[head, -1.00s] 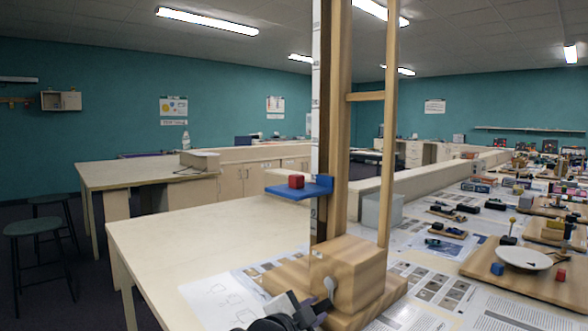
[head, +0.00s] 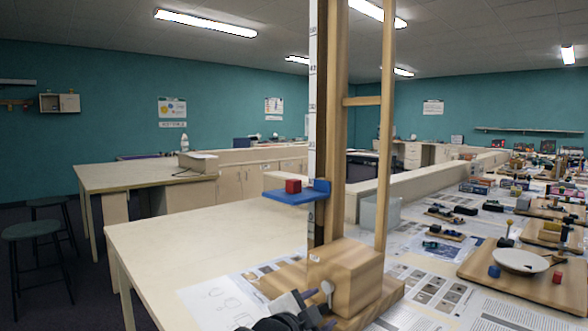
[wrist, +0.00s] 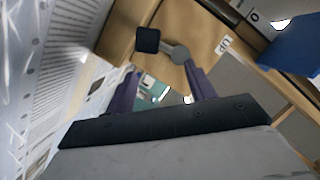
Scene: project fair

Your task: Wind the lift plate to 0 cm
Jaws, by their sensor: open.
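The wooden lift tower (head: 337,130) stands on the table, with a white number scale (head: 312,130) along its left side. The blue lift plate (head: 292,197) sits partway up, above the wooden base block (head: 350,268), and carries a red cube (head: 293,186). A grey crank (head: 327,289) is on the front of the block. In the wrist view the crank's grey arm (wrist: 176,53) ends in a black knob (wrist: 147,40). My gripper (head: 312,308) is low in front of the block, close to the crank. Its purple fingers are apart in the wrist view (wrist: 160,72), just short of the knob, with nothing between them.
Printed sheets (head: 225,300) lie around the lift's base. A translucent bin (head: 381,212) stands behind it. To the right are wooden boards with small parts and a white plate (head: 522,261). The table's left part (head: 165,245) is bare.

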